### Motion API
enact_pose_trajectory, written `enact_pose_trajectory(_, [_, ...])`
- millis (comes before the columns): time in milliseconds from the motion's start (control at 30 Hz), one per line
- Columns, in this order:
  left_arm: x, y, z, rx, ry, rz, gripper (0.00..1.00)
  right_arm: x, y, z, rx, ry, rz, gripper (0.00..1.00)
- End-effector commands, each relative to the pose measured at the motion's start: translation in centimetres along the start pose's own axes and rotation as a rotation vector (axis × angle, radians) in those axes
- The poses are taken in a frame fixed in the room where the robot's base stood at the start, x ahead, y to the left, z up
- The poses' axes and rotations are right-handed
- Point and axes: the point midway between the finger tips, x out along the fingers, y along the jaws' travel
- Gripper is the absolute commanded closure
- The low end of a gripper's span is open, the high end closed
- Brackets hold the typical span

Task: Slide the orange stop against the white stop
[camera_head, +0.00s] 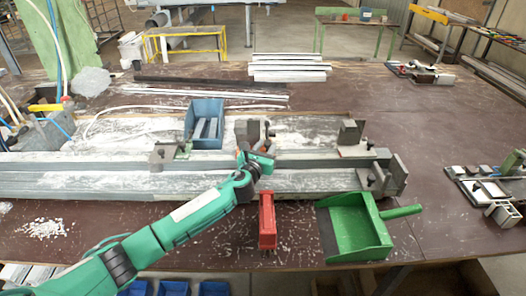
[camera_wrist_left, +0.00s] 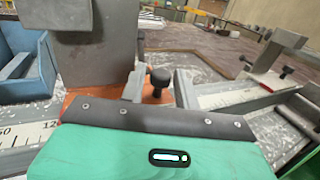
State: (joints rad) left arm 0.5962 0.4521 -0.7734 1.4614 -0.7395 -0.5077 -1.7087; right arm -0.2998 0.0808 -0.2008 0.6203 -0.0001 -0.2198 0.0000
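The orange stop (camera_head: 241,156) sits on the clamp rail near the middle of the bench, with a grey upright plate. In the left wrist view, its orange base (camera_wrist_left: 72,103) shows beside a black knob. The white stop (camera_head: 352,150) stands further right on the same rail, also with a grey plate; it shows at the right of the wrist view (camera_wrist_left: 263,78). A stretch of bare rail separates the two stops. My left gripper (camera_head: 262,160) is at the orange stop, by its front side. Its fingertips are hidden, so I cannot tell its opening. My right gripper is out of view.
A blue bin (camera_head: 205,113) is behind the rail. A red box (camera_head: 267,222) and a green dustpan (camera_head: 355,230) lie in front. A grey end plate (camera_head: 397,174) closes the rail's right end.

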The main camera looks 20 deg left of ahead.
Motion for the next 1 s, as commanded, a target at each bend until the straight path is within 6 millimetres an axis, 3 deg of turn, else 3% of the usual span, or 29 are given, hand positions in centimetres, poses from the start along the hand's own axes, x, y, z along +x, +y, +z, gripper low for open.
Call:
enact_pose_trajectory(267, [-3.0, 0.0, -0.2, 0.001, 0.001, -0.002, 0.68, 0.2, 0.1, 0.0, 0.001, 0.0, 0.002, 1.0])
enact_pose_trajectory(700, [-11.3, 0.0, -0.2, 0.001, 0.001, -0.002, 0.68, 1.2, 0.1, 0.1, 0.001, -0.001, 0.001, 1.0])
enact_pose_trajectory(1000, [-13.7, 0.0, -0.1, 0.001, 0.0, -0.001, 0.68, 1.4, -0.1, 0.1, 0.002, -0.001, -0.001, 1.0])
